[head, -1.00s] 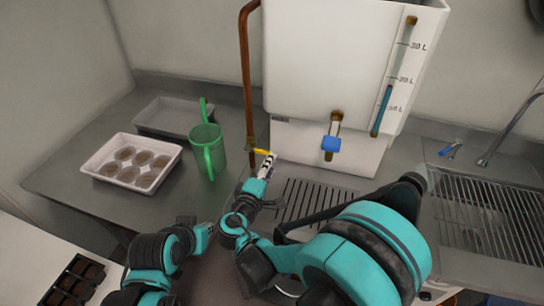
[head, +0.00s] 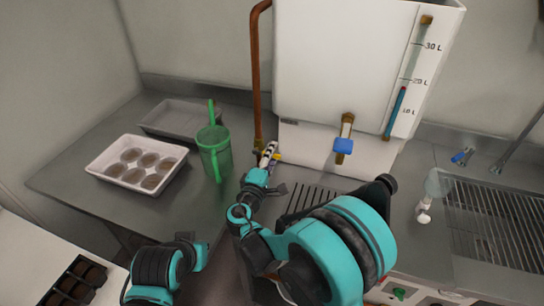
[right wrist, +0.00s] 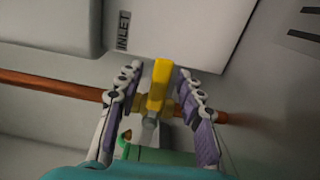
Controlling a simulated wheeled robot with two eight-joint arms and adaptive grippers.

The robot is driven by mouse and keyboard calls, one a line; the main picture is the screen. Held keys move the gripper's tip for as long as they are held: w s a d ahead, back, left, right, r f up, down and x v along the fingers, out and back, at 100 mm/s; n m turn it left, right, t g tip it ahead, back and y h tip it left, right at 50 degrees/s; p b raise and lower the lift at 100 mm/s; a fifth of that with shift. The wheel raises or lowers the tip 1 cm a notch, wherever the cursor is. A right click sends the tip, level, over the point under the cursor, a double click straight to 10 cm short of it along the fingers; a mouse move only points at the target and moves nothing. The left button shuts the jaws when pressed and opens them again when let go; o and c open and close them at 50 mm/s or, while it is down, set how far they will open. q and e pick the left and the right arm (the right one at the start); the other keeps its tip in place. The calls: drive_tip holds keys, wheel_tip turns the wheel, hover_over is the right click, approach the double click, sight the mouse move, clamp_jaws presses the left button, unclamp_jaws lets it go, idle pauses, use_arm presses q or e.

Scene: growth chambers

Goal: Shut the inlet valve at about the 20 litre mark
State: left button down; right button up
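The inlet valve's yellow handle (head: 277,157) is low on the copper pipe (head: 255,75), left of the white tank (head: 340,60). In the right wrist view the handle (right wrist: 160,85) points across the pipe (right wrist: 55,84), towards the tank's INLET label (right wrist: 123,31). My right gripper (head: 269,152) is open, with one finger on each side of the handle; gaps show on both sides in the wrist view (right wrist: 160,95). The blue column in the level gauge (head: 396,112) tops out just under the 20 L mark.
A blue-handled outlet tap (head: 343,146) is on the tank front above a slotted drain (head: 315,200). A green jug (head: 214,155), a pot tray (head: 110,150) and a grey tray (head: 180,115) stand left. A sink rack (head: 490,215) is right.

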clamp_jaws()
drive_tip(key=n, duration=0.1)
drive_tip(key=r+n, duration=0.1)
drive_tip(key=shift+a+r+n, duration=0.1)
drive_tip(key=shift+r+n, duration=0.15)
drive_tip(key=shift+n, duration=0.05)
drive_tip(key=n, duration=0.1)
drive_tip(key=r+n, duration=0.1)
drive_tip(key=shift+w+a+n+p, duration=0.1)
drive_tip(key=shift+a+n+p, duration=0.1)
drive_tip(key=shift+n+p, duration=0.15)
unclamp_jaws()
drive_tip(key=v, duration=0.7)
drive_tip(key=shift+s, duration=0.25)
